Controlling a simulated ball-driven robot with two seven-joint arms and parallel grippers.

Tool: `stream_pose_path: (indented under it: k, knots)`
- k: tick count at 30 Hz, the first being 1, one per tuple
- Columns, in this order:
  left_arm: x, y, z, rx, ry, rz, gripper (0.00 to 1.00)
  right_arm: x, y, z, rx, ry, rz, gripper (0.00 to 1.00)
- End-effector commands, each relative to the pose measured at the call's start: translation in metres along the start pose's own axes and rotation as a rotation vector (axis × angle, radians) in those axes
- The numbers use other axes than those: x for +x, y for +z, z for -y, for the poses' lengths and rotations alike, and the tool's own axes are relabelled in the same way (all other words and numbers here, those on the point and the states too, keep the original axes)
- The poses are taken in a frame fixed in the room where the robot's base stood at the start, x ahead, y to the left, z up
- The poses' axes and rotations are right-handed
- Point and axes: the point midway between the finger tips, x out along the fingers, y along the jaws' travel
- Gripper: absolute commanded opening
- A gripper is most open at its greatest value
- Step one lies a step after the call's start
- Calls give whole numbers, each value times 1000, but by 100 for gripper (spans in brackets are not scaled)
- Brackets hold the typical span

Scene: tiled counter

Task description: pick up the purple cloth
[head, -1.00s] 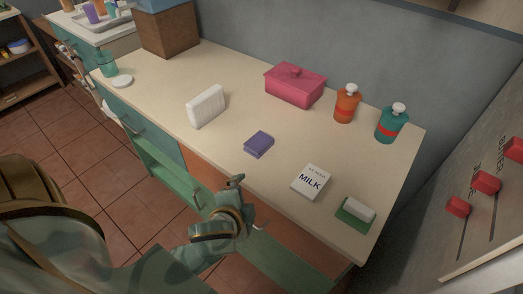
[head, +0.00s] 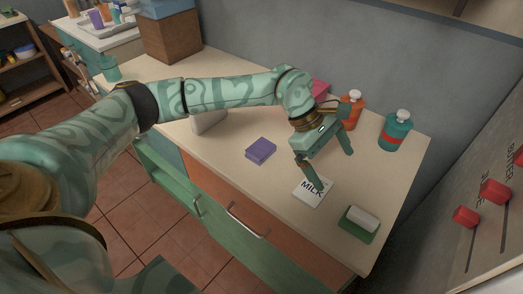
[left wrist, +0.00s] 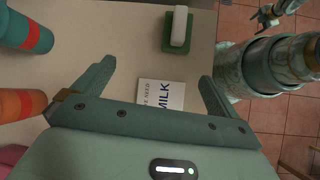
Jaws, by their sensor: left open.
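The purple cloth (head: 261,150) is a small folded block lying on the cream counter in the head view. My left arm reaches across behind it. My left gripper (head: 334,170) is open and empty, to the right of the cloth and above the white "MILK" note (head: 313,193). In the left wrist view, the open fingers (left wrist: 158,78) frame the note (left wrist: 160,94), and the cloth is out of sight. My right gripper (left wrist: 270,14) shows small at the top right of the left wrist view, off the counter's edge; its jaws are unclear.
An orange bottle (head: 352,108) and a teal bottle (head: 396,130) stand near the wall. A green sponge holder with a white block (head: 361,221) sits at the right front. My arm partly hides a white object (head: 209,122) and a pink box (head: 320,88). The counter around the cloth is clear.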

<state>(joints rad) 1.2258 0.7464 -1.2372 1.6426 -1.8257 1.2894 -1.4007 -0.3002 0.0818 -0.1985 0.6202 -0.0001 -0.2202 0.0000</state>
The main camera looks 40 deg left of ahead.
Motion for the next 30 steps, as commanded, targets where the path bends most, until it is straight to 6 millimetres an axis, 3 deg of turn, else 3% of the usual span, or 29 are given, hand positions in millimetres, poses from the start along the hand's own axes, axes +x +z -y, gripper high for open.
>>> stream_pose_path:
  k: [1,3,6,10,13,22,30]
  knots:
    - [-36,-38,-12,15,-19,-171,98,0,0,0,0,0,0,74]
    - [-83,-79,-16,1,-62,-363,98,0,0,0,0,0,0,74]
    - [-139,-115,-16,-54,-102,-537,98,0,0,0,0,0,0,74]
    - [-173,-136,-11,-110,-130,-633,98,2,0,0,0,-1,1,74]
    - [-166,-148,-7,-122,-139,-649,98,8,2,1,-1,-2,6,74]
    - [-107,-190,5,-121,-141,-646,98,32,11,5,-1,-11,27,74]
    - [-89,-202,8,-119,-136,-645,98,38,13,8,0,-16,33,74]
